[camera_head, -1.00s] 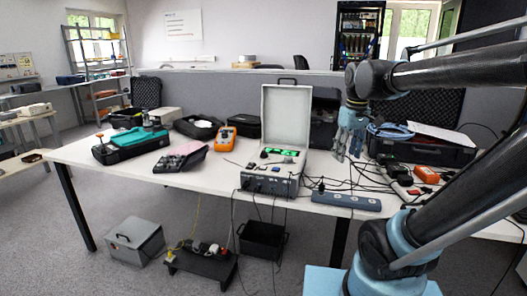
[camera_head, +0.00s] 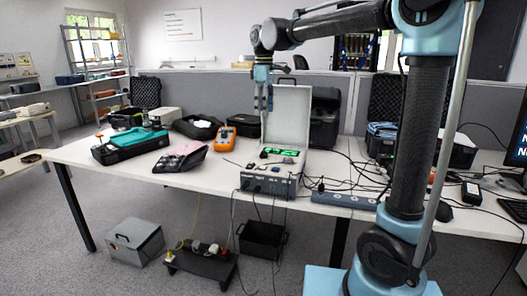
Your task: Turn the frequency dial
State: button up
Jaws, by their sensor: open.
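The calibration unit (camera_head: 268,182) is a grey metal case on the white table, with its lid (camera_head: 288,112) standing open. Its top panel carries a lit green display (camera_head: 280,153) and small dark knobs. The knobs are too small to tell which one is the frequency dial. My gripper (camera_head: 263,106) points down in front of the left part of the open lid, above the panel. It is open and empty, apart from the panel. My arm reaches in from the right at the top.
An orange multimeter (camera_head: 224,132) and a black case with teal lining (camera_head: 128,143) lie to the left on the table (camera_head: 85,153). A power strip (camera_head: 343,199) and loose black cables lie right of the unit. Bins stand on the floor below.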

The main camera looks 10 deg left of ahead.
aim_at(264, 151)
notch_tip(264, 151, down, 17)
jog(key=shift+a+f, duration=0.1)
jog(key=shift+f, duration=0.05)
dwell(0.5)
jog(key=c, duration=1.1)
jog(key=shift+a, duration=0.15)
